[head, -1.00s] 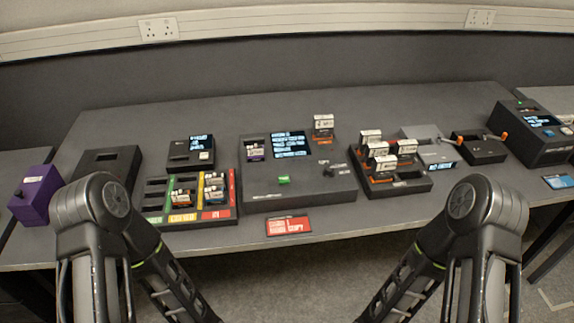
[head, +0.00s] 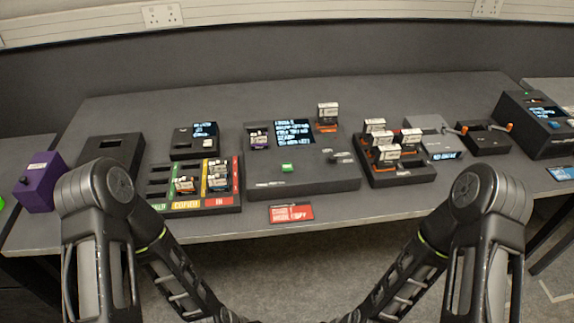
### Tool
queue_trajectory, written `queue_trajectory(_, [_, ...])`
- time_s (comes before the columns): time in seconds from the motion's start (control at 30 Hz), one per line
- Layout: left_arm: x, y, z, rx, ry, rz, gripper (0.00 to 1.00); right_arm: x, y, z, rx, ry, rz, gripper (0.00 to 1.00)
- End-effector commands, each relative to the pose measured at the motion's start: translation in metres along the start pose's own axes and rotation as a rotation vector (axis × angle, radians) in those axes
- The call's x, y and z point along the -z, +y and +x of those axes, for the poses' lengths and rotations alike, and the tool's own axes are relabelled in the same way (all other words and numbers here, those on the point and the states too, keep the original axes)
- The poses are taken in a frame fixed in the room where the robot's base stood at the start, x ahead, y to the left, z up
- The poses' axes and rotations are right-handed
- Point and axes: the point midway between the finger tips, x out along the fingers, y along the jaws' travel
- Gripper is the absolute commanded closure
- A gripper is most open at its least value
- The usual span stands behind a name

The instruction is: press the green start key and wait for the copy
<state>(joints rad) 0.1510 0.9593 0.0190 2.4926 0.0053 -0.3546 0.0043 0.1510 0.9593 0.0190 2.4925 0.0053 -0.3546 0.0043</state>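The green start key (head: 287,168) is on the front top of the dark copier box (head: 315,184) in the middle of the table. The copier's screen (head: 295,132) is lit with several lines of text, too small to read. A cartridge with a white label and purple edge (head: 259,140) sits in the copier's left slot. A white-labelled cartridge with an orange base (head: 327,113) stands upright at its right rear. Both my arms reach down past the bottom of the picture. Neither gripper shows, and nothing of mine touches the key.
A sorting tray (head: 160,205) with coloured lanes and several cartridges lies left of the copier. A dark rack (head: 400,178) with several upright cartridges stands right. A red label card (head: 291,213) lies at the front edge. A purple box (head: 38,185) stands far left.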

Motion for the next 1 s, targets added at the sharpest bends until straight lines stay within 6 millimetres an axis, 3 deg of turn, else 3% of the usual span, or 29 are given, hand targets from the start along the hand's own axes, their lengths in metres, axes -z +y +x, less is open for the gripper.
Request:
queue_trajectory(0.13, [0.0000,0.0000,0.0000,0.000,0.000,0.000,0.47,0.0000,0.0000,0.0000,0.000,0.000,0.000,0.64])
queue_trajectory(0.77, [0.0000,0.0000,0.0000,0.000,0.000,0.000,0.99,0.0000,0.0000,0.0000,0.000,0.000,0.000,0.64])
queue_trajectory(1.0, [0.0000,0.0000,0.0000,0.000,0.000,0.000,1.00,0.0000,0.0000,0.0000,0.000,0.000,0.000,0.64])
